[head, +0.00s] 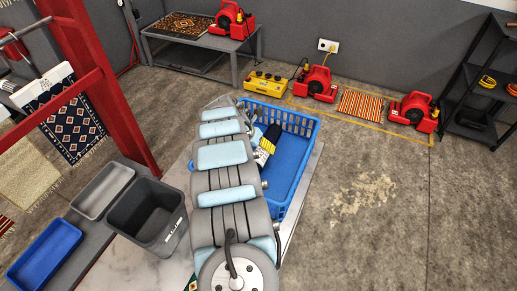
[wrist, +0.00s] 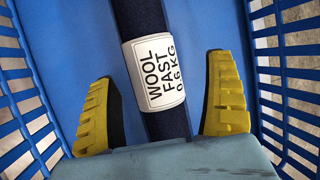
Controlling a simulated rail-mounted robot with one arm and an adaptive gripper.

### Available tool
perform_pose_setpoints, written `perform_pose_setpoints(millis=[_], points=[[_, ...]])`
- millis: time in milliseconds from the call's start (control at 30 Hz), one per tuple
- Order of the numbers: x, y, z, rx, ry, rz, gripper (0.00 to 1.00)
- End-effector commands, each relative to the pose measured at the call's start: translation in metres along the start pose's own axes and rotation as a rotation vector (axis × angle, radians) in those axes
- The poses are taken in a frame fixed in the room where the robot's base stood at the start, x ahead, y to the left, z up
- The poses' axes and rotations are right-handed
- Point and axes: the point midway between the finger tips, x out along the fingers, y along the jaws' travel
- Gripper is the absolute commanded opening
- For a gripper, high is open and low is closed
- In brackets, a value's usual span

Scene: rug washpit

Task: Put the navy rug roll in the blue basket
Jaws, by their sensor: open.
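The navy rug roll (wrist: 140,20) is a dark cylinder with a white band label reading wool, fast, 0.6 kg. In the wrist view it runs lengthwise over the floor of the blue basket (wrist: 80,40), inside its slatted walls. My gripper (wrist: 162,68) is open, with its yellow-padded fingers on either side of the roll and a gap on each side. In the head view the blue basket (head: 290,158) stands on a pale table, and my arm hides its left part. Whether the roll rests fully on the basket floor is hard to tell.
A dark grey bin (head: 150,215), a grey tray (head: 104,190) and a blue tray (head: 45,250) stand at the left, beside a red frame post (head: 112,105). Red blowers (head: 315,84) and a yellow box (head: 267,84) lie beyond.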

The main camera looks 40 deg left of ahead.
Motion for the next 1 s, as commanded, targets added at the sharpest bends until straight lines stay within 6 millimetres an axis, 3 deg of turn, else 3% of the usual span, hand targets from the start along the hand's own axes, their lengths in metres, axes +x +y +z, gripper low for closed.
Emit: perform_pose_setpoints(millis=[567,800,1000], points=[[-0.061,-0.001,0.001,-0.001,0.000,-0.003,0.85],[-0.096,-0.003,0.003,0.002,-0.002,-0.002,0.85],[-0.110,-0.002,0.002,0.001,-0.001,-0.001,0.85]])
